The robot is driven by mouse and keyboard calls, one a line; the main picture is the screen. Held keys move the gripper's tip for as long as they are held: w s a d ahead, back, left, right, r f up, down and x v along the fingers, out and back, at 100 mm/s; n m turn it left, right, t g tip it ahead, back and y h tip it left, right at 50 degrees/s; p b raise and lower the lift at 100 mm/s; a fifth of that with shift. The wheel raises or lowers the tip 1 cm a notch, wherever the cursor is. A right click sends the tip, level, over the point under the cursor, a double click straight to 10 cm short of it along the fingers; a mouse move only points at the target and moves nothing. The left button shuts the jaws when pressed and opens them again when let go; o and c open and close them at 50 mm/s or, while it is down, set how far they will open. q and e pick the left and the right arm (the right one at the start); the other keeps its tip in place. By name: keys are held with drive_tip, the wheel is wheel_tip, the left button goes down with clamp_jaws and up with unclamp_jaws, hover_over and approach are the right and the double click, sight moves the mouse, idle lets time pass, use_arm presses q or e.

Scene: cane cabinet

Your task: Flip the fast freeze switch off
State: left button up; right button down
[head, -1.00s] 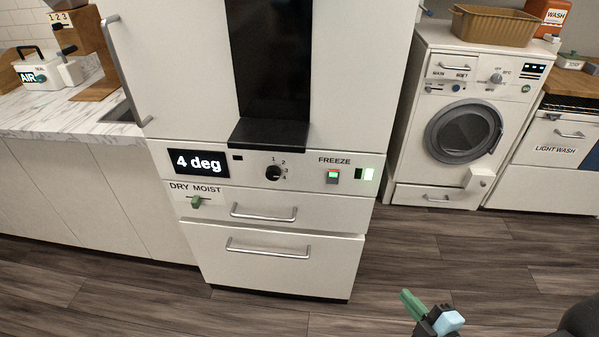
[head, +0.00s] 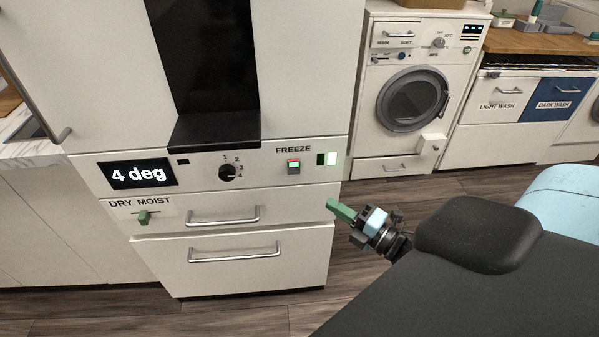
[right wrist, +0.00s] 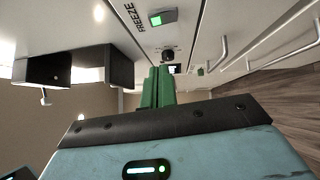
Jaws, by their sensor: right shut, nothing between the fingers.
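My right gripper (head: 332,205) has green fingers that are shut and empty. It is in front of the fridge, below and right of the switch, apart from it. The fingers (right wrist: 158,88) also show in the wrist view. My left gripper is not in view.
The panel also has a numbered dial (head: 229,172), a "4 deg" display (head: 138,174) and a green DRY/MOIST slider (head: 144,217). Drawer handles (head: 222,217) stick out below. A black dispenser ledge (head: 215,129) juts out above. A washing machine (head: 412,100) stands behind at right.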

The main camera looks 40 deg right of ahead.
drive_tip(key=p, duration=0.1)
approach(289, 164)
drive_tip(key=w+a, duration=0.2)
drive_tip(key=a, duration=0.2)
drive_tip(key=w+d, duration=0.2)
drive_tip(key=w, duration=0.1)
drive_tip(key=shift+w+d+r+p, duration=0.1)
drive_tip(key=shift+w+d+p, duration=0.1)
drive_tip(key=shift+w+p, duration=0.15)
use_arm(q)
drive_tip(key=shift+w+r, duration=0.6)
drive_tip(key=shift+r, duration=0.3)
use_arm(e)
drive_tip(key=shift+w+d+r, duration=0.15)
drive_tip(key=shift+w+d, duration=0.05)
drive_tip(key=shift+w, duration=0.05)
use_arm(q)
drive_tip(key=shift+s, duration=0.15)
use_arm(e)
drive_tip(key=shift+s, duration=0.1)
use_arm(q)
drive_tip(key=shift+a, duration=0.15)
use_arm(e)
drive_tip(key=shift+s+a, duration=0.1)
